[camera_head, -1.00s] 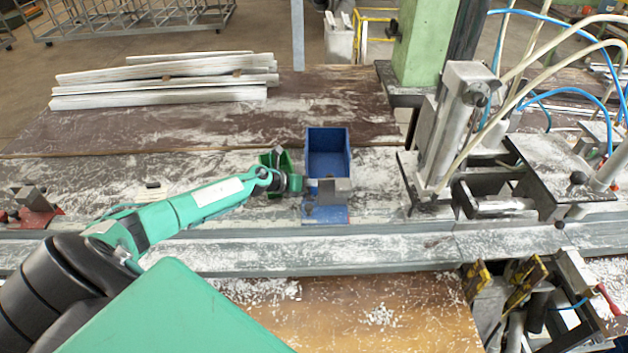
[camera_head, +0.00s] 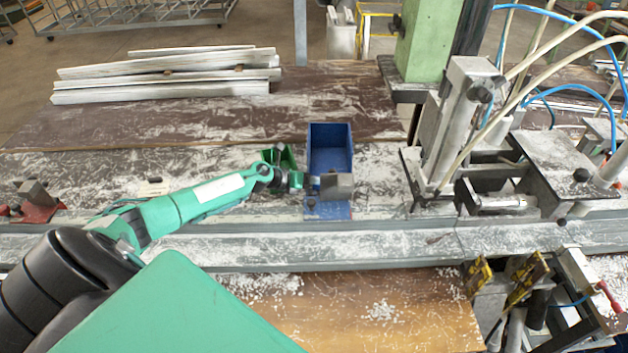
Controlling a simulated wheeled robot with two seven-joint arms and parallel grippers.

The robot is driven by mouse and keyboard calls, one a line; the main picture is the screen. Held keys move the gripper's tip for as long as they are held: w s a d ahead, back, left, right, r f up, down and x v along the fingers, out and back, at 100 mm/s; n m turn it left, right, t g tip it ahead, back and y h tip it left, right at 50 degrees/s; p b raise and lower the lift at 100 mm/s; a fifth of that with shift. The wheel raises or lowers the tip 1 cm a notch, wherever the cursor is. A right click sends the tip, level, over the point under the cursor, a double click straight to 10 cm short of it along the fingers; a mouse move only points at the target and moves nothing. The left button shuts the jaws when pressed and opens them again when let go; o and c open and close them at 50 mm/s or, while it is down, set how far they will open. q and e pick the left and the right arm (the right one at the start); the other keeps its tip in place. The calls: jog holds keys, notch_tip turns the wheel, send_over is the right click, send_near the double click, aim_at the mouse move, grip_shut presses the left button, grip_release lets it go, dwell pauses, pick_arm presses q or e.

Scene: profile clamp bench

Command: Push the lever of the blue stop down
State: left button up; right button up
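The blue stop (camera_head: 327,209) sits on the bench rail in front of a blue bin, its blue base speckled with white chips. A grey block-like lever (camera_head: 336,186) shows on top of it; its exact tilt is hard to read. My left arm reaches in from the left, and my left gripper (camera_head: 289,179) is just left of the lever, in front of a green bin. A small gap seems to lie between gripper and lever. The fingers are too small and partly hidden to tell whether they are open. My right gripper is not in view.
The blue bin (camera_head: 331,145) stands behind the stop and the green bin (camera_head: 287,157) behind my gripper. A red stop (camera_head: 40,212) is at far left. A metal clamp machine (camera_head: 455,130) with hoses stands to the right. Pale profiles (camera_head: 165,76) lie at the back.

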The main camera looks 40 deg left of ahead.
pick_arm(q)
jog(key=b+v, duration=0.4)
jog(key=v, duration=0.9)
jog(key=shift+s+a, duration=0.2)
jog(key=shift+s, duration=0.1)
jog(key=shift+r, duration=0.1)
dwell(0.4)
jog(key=shift+d, duration=0.1)
